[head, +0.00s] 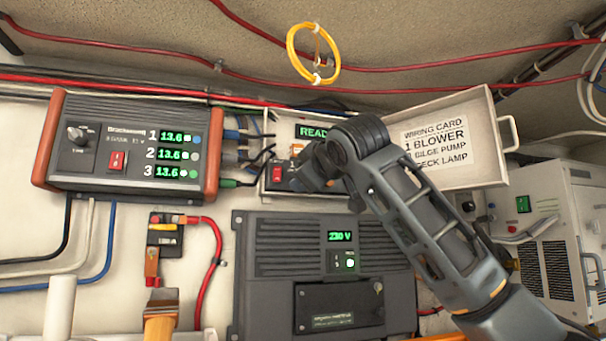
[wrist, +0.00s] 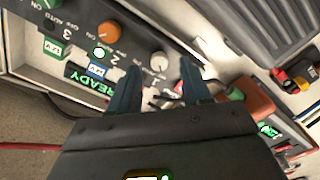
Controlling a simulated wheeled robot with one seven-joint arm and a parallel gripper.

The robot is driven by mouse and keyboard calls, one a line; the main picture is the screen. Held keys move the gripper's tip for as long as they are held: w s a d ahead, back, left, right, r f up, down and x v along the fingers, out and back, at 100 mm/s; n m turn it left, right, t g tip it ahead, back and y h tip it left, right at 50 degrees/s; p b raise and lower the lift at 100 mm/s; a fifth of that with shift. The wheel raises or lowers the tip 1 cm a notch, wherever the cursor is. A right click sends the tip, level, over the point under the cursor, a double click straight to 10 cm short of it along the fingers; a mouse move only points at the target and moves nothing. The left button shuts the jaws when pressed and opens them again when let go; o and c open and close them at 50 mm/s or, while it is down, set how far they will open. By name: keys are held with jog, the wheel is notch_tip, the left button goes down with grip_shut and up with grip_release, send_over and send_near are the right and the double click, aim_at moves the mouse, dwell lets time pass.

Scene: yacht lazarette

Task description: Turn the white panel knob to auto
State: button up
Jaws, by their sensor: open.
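The open panel box (head: 263,183) is in the middle of the head view, with a green READY display (head: 313,131). My gripper (head: 303,178) is in front of it and hides most of its controls. In the wrist view, the white knob (wrist: 159,62) sits on the dark panel face, between and just beyond the fingertips of my open gripper (wrist: 160,68). Contact with the knob cannot be made out. An orange knob (wrist: 109,32) sits beside it. OFF AUTO lettering shows near the orange knob; the white knob's pointer setting is too small to read.
A red switch (head: 277,173) is at the panel's left. The open lid (head: 470,171) with a wiring card is to the right. A charger (head: 130,180) is at left, a grey inverter (head: 290,262) below. Red cables and a yellow ring (head: 291,50) are above.

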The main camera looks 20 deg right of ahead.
jog(key=shift+w, duration=1.15)
grip_shut()
